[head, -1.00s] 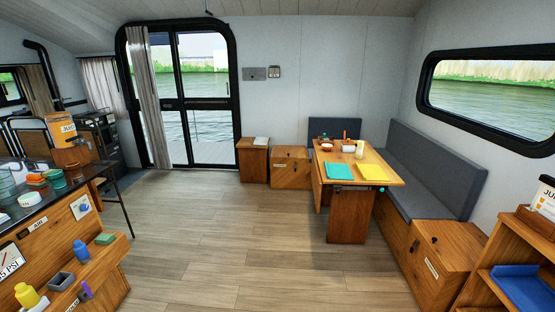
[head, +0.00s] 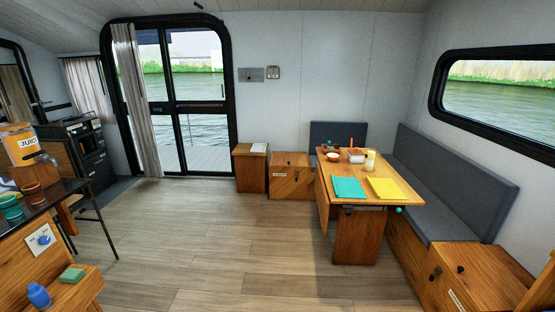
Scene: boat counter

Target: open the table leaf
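The wooden table (head: 350,213) stands ahead and right of centre, in front of the grey bench. Its leaf (head: 322,203) hangs down along the table's left side. A teal mat (head: 348,188) and a yellow mat (head: 388,188) lie on the near part of the top. Behind them are a yellow cup (head: 370,160), a white container (head: 355,156) and a few small items. A small dark fitting and a teal knob (head: 398,210) show under the near edge. Neither of my grippers is in view.
The wood floor (head: 220,240) between me and the table is clear. A counter with a juice dispenser (head: 22,146) stands at left. A grey bench (head: 450,185) runs along the right wall. Wooden boxes (head: 291,180) stand near the back wall.

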